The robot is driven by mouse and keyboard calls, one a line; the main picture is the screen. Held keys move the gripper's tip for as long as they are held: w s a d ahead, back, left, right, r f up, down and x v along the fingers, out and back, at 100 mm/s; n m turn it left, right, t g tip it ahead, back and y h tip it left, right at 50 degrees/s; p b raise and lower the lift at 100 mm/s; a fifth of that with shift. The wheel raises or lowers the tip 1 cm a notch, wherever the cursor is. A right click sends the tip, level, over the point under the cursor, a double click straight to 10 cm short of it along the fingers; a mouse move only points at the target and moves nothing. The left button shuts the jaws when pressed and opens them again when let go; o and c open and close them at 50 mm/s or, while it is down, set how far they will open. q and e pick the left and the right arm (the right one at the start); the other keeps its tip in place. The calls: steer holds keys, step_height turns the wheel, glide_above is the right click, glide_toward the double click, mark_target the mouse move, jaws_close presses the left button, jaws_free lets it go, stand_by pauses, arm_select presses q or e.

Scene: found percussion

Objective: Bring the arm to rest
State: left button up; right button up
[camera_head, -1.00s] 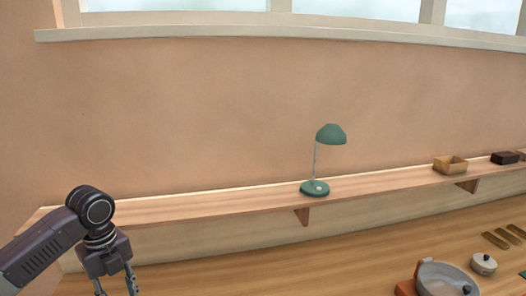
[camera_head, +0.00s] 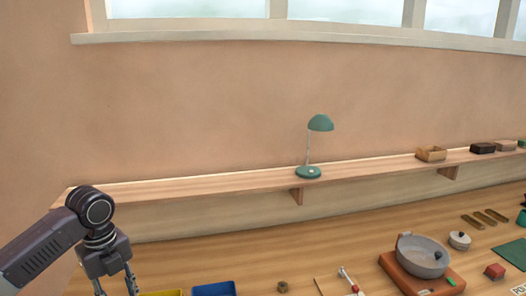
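My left arm comes in at the lower left of the head view. Its dark gripper (camera_head: 117,286) points down above the left end of the wooden table (camera_head: 230,255). Its two fingers stand apart, with nothing seen between them; the tips are at or past the bottom edge of the picture. My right arm and gripper are not in view.
Near my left gripper are a yellow tray (camera_head: 162,293) and a blue tray (camera_head: 214,289). A grey pan (camera_head: 422,257) sits on a reddish block (camera_head: 398,274). A green lamp (camera_head: 308,172) and boxes, including a light wooden one (camera_head: 431,154), stand on the back shelf (camera_head: 230,182).

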arm_select(q)
steer(key=s+d+f+n+t+h, duration=0.1)
steer(key=s+d+f+n, duration=0.35)
steer(key=d+f, duration=0.4)
steer(key=s+d+f+n+t+h, duration=0.1)
steer(key=s+d+f+n, duration=0.4)
steer(key=d+f, duration=0.4)
steer(key=s+d+n+t, duration=0.1)
steer(key=s+n, duration=0.6)
steer(key=s, duration=0.2)
steer(key=s+a+n+y, duration=0.2)
steer(key=s+a+n, duration=0.4)
steer(key=s+n, duration=0.2)
step_height(320, 180, down, 32)
steer(key=s+b, duration=0.1)
steer(key=b, duration=0.5)
steer(key=s+a+f+g+b, duration=0.1)
steer(key=s+f+b, duration=0.1)
steer(key=s+f, duration=0.7)
steer(key=s+a+f+m+g+b, duration=0.1)
steer(key=s+a+f+b, duration=0.1)
steer(key=s+f, duration=0.7)
step_height(320, 180, down, 4)
steer(key=shift+f+b, duration=0.2)
steer(key=shift+b, duration=0.3)
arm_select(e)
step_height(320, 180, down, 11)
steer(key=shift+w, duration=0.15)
